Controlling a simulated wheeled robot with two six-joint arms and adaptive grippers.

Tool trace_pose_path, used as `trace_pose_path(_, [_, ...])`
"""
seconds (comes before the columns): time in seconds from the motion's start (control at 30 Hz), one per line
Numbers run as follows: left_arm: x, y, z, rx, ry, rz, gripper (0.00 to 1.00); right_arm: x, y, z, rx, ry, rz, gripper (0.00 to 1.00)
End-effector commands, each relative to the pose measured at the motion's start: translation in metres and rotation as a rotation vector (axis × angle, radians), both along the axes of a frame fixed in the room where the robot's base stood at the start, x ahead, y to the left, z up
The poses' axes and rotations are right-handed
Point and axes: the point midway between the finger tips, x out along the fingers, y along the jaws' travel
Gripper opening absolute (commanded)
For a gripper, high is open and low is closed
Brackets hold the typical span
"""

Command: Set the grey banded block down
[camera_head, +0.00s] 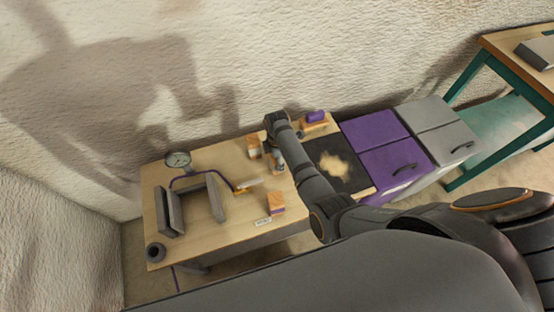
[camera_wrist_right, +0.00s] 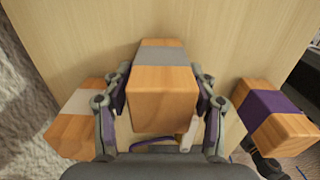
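The grey banded block (camera_wrist_right: 162,88) is wooden with a grey band and lies between the fingers of my right gripper (camera_wrist_right: 161,80) in the right wrist view. The fingertips press on both its sides. In the head view my right gripper (camera_head: 278,160) points down over the table, partly hidden by its arm. I cannot tell whether the block touches the tabletop (camera_wrist_right: 75,35). My left gripper is not in view.
A white banded block (camera_wrist_right: 82,115) stands left and a purple banded block (camera_wrist_right: 275,117) right of the gripper in the wrist view. On the table are grey laths (camera_head: 217,197), a gauge (camera_head: 178,160), and a dark mat (camera_head: 350,180). Purple cabinets (camera_head: 385,150) stand at right.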

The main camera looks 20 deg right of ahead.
Motion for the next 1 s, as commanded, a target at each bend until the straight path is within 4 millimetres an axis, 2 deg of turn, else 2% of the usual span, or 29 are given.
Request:
trace_pose_path(0.33, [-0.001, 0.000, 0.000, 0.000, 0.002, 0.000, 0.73, 0.000, 0.000, 0.001, 0.000, -0.001, 0.000, 0.69])
trace_pose_path(0.43, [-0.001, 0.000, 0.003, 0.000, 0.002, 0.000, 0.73, 0.001, 0.000, 0.011, 0.000, -0.003, 0.000, 0.69])
trace_pose_path(0.8, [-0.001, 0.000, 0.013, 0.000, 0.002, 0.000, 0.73, 0.001, 0.000, 0.095, 0.001, -0.004, 0.000, 0.69])
trace_pose_path(1.0, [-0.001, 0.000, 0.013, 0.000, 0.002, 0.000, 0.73, 0.001, 0.000, 0.120, -0.001, -0.002, 0.000, 0.69])
